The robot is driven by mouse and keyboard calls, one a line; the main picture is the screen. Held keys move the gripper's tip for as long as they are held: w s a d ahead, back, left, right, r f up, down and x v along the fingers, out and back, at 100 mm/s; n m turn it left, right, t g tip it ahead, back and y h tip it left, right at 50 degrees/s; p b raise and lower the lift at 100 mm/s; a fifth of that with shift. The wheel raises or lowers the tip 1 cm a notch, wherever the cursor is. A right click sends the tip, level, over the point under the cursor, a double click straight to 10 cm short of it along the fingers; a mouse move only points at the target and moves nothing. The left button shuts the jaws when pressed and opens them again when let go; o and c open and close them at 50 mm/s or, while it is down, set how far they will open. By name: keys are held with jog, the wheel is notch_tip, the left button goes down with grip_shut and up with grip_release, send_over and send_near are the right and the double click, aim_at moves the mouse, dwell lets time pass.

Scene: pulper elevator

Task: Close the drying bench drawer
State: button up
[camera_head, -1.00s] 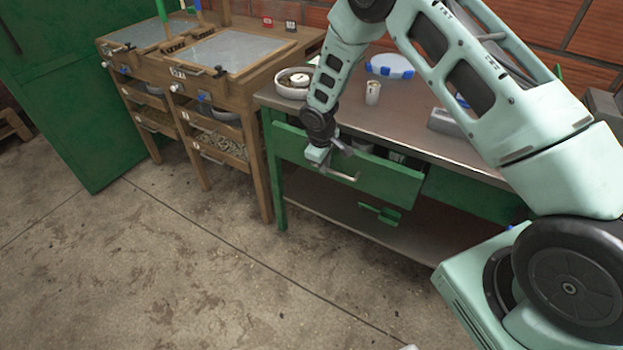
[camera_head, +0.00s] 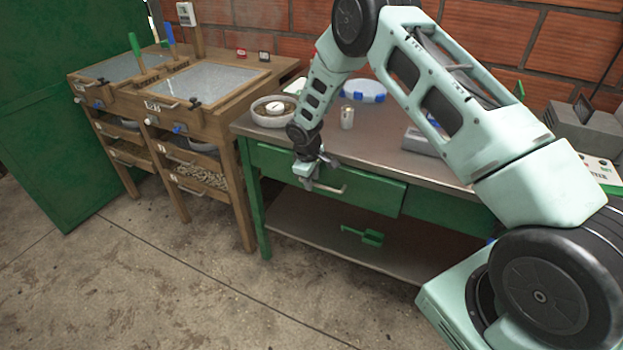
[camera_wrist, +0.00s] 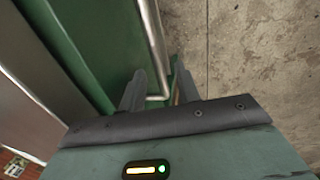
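The green drawer (camera_head: 368,192) sits under the steel top of the green bench. Its front is close to the bench frame, and no inside shows. I cannot tell whether it is fully flush. Its metal bar handle (camera_head: 336,189) faces the room. My gripper (camera_head: 314,182) is at the left end of the handle, in front of the drawer. In the wrist view my gripper (camera_wrist: 160,88) has its two fingers apart, with the bent end of the handle (camera_wrist: 157,97) between them. Contact with the handle cannot be told.
On the bench top (camera_head: 385,150) are a round bowl (camera_head: 273,112), a small cup (camera_head: 347,117) and a blue-lidded container (camera_head: 364,91). A lower shelf (camera_head: 330,238) lies below the drawer. A wooden bench with trays (camera_head: 165,105) stands left. The floor in front is clear.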

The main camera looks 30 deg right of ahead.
notch_tip(320, 180, up, 17)
jog(key=s+a+b, duration=0.1)
jog(key=s+a, duration=0.1)
jog(key=shift+a+b, duration=0.35)
jog(key=shift+b, duration=0.05)
jog(key=shift+c, duration=0.2)
